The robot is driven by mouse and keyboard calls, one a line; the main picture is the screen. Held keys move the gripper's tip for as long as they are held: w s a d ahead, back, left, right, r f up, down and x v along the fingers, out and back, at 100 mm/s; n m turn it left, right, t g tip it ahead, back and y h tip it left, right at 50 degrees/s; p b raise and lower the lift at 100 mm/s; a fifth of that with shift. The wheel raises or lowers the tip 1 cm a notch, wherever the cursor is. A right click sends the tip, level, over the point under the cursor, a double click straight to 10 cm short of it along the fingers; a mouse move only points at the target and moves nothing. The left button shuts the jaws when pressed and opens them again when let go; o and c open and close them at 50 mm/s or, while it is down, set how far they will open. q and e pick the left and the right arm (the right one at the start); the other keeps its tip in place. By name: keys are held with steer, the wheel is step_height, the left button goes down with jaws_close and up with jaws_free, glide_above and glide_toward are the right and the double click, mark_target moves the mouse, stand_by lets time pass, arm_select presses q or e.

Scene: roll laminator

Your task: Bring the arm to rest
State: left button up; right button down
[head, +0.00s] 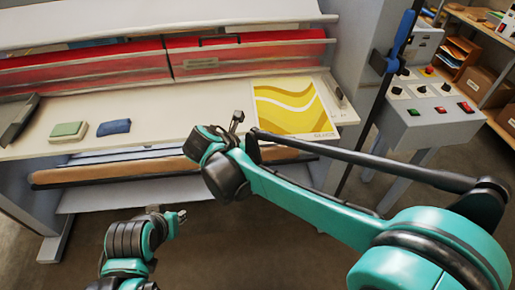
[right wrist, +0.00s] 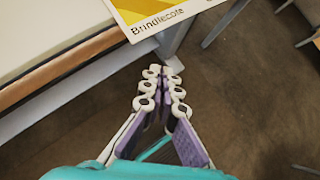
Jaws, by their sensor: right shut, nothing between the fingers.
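My right arm reaches in from the right in the head view. Its gripper (head: 237,118) is near the front edge of the laminator table (head: 165,112), left of the yellow poster. In the right wrist view the right gripper (right wrist: 162,72) is shut and empty, with the floor below it. My left gripper (head: 180,214) is low in front of the machine, apart from the table; its fingers are too small to read.
A yellow wavy poster (head: 290,106) lies on the table's right end; its corner also shows in the right wrist view (right wrist: 165,14). A green block (head: 68,131) and a blue cloth (head: 114,127) lie left. A control box (head: 432,110) stands right. The floor in front is clear.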

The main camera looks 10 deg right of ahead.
stand_by(0.3)
steer(key=s+d+f+m+y, duration=0.2)
steer(key=s+d+m, duration=0.4)
steer(key=m, duration=0.7)
steer(key=s+d+f+m+y, duration=0.2)
steer(key=s+d+m+y, duration=0.2)
steer(key=s+m, duration=0.7)
steer(key=d+m, duration=0.2)
steer(key=m, duration=0.1)
steer(key=shift+d+f+t, duration=0.2)
steer(key=shift+f+t, duration=0.1)
steer(key=shift+f, duration=0.05)
